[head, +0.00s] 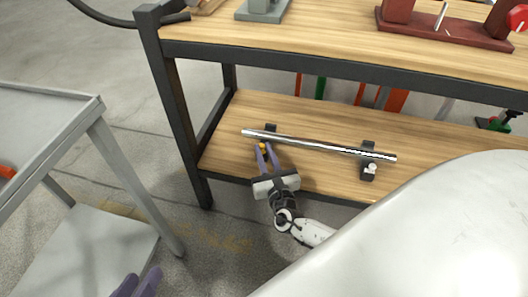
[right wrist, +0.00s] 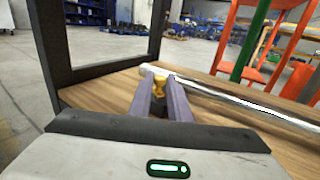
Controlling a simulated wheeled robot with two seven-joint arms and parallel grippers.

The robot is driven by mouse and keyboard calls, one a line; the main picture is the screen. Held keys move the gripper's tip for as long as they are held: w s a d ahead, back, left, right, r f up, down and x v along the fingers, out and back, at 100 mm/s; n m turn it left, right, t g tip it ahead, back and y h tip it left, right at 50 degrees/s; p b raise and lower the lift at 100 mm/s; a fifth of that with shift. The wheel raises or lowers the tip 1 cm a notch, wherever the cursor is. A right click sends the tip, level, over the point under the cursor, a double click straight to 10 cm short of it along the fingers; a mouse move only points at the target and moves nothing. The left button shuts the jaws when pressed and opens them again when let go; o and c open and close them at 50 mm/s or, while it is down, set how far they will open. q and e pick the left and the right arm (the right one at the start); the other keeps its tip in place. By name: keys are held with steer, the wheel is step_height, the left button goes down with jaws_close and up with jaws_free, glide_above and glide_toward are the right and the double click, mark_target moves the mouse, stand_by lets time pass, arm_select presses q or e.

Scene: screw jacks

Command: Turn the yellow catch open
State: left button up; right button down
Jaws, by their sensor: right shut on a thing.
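The yellow catch (head: 263,146) is a small piece at the left end of a shiny metal bar (head: 320,146) on the lower wooden shelf. It also shows in the right wrist view (right wrist: 158,86), between the fingertips. My right gripper (head: 264,150) is shut on the catch, its purple fingers on either side and partly hiding it. The bar rests on a dark left holder (head: 270,128) and a dark right holder (head: 367,160). A small pale knob (head: 372,168) sits on the right holder. My left gripper (head: 146,274) shows only its purple fingertips, apart, at the bottom edge.
The bench's dark front rail (head: 330,66) runs above the shelf, with a dark leg (head: 172,110) at the left. A grey cart (head: 50,130) stands at left. A large pale surface fills the lower right. The shelf's front left (head: 225,160) is bare.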

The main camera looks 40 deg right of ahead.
steer(key=shift+d+y, duration=0.15)
steer(key=shift+y, duration=0.15)
steer(key=n+y, duration=0.2)
steer(key=d+n+t+y, duration=0.1)
steer(key=n+y, duration=0.1)
steer(key=y, duration=0.1)
steer(key=shift+d+n+g+y, duration=0.2)
steer(key=shift+n+y, duration=0.65)
steer(key=shift+y, duration=0.6)
steer(key=shift+d+n+g+y, duration=0.2)
steer(key=shift+n+y, duration=0.65)
steer(key=shift+y, duration=0.9)
steer(key=c, duration=1.7)
jaws_free()
steer(key=shift+s, duration=0.1)
